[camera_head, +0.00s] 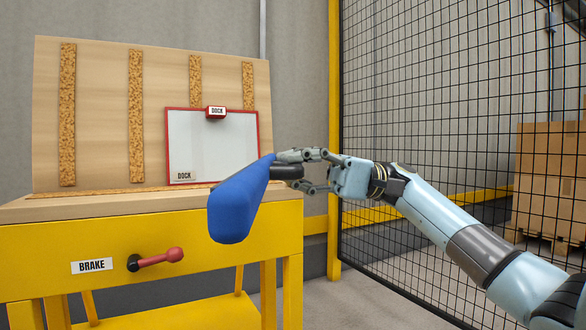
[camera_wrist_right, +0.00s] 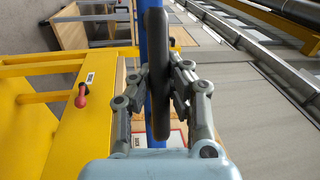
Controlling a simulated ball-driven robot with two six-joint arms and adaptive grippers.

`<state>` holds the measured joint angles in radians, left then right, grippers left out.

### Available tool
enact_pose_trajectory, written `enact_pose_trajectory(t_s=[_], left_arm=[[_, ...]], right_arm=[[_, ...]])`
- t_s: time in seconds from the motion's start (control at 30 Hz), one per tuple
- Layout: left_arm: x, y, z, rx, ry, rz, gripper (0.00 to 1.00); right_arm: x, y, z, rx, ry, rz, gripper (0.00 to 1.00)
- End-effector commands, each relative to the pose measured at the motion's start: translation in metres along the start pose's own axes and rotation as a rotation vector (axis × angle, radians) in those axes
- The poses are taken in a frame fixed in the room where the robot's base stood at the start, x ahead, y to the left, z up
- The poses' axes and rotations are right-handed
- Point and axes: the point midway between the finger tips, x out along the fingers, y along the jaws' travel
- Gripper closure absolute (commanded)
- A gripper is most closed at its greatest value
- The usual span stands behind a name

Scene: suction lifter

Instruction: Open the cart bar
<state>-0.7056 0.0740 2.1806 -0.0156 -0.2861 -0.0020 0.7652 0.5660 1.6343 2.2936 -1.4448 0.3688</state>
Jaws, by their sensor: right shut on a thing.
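The cart bar is a thick blue bar (camera_head: 238,203) in front of the right end of the yellow cart (camera_head: 150,255). It slants up and away from me, its near end rounded and low. A black grip (camera_head: 287,172) sticks out to the right from its upper part. My right gripper (camera_head: 308,171) is shut on this black grip. In the right wrist view the fingers (camera_wrist_right: 157,92) close on both sides of the long black grip (camera_wrist_right: 160,50), with the blue bar (camera_wrist_right: 143,30) behind it. My left gripper is not in view.
The cart front has a BRAKE label (camera_head: 92,267) and a red-knobbed lever (camera_head: 160,258). A wooden back board (camera_head: 100,110) carries cork strips and a red-framed white DOCK panel (camera_head: 210,150). A black mesh fence (camera_head: 440,100) stands at right, with boxes (camera_head: 550,180) behind it.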

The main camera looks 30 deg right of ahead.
Motion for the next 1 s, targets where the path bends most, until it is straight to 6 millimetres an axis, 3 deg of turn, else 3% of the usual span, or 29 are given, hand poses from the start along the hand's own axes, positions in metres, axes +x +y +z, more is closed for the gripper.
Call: enact_pose_trajectory(t_s=[0.07, 0.1, 0.33, 0.67, 0.77, 1.0], left_arm=[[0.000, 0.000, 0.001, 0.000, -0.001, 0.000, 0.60], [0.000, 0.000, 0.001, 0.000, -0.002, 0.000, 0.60], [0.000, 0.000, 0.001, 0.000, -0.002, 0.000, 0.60], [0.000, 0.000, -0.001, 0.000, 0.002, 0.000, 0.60], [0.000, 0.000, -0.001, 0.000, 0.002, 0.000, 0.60], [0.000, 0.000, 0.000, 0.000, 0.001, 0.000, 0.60]], right_arm=[[-0.001, 0.004, 0.000, 0.002, 0.001, 0.006, 1.00], [-0.001, 0.004, 0.000, 0.002, 0.001, 0.006, 0.88], [0.000, 0.002, 0.000, 0.001, 0.001, 0.003, 0.60], [-0.005, 0.001, 0.000, 0.002, 0.001, 0.003, 0.60], [-0.020, 0.002, -0.001, 0.004, 0.004, 0.005, 0.60], [-0.074, 0.002, -0.001, 0.004, 0.006, 0.004, 0.60]])
